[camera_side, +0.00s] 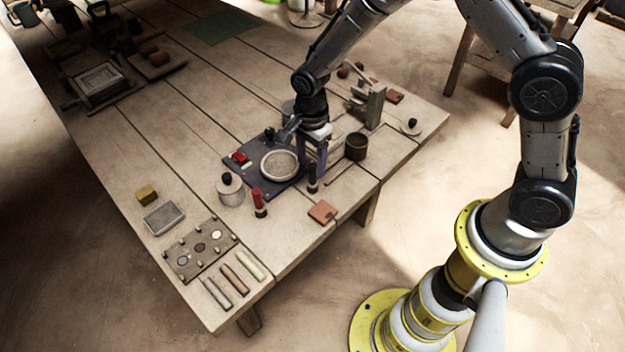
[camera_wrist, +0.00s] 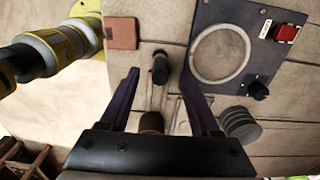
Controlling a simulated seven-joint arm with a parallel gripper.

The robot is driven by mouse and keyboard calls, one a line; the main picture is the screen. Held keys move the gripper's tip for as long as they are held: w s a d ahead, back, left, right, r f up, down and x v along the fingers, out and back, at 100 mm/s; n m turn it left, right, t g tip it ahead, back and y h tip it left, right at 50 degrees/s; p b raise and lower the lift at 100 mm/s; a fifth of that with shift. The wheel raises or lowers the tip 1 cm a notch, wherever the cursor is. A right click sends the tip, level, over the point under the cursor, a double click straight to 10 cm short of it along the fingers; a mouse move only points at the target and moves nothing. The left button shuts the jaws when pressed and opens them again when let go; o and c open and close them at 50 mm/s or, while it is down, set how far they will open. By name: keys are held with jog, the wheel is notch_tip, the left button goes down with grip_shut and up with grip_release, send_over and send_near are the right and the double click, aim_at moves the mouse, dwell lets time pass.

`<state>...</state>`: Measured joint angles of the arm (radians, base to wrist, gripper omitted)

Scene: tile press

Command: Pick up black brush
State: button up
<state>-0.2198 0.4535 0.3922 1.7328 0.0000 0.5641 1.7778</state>
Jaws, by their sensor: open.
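The black brush (camera_side: 313,180) stands upright on the table near its front edge, beside the dark board. It also shows in the wrist view (camera_wrist: 160,69), small and between the two fingers as seen from above. My gripper (camera_side: 314,160) points down over it with its fingers apart. In the wrist view my gripper (camera_wrist: 159,74) is open, and the brush lies in line with the gap between the fingertips. Whether the fingertips are level with the brush or above it is hard to tell.
A dark board (camera_side: 233,171) with a round disc (camera_side: 279,165) and red switch (camera_side: 240,157) lies to the left. A red-topped brush (camera_side: 259,203), lidded jar (camera_side: 231,191), terracotta tile (camera_side: 322,212) and brown cup (camera_side: 356,147) stand close around. The table front edge is near.

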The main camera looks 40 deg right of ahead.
aim_at(313, 175)
jog(key=shift+d+f, duration=0.15)
jog(key=shift+f, duration=1.35)
jog(key=shift+d+f, duration=0.1)
jog(key=shift+f, duration=1.4)
grip_shut()
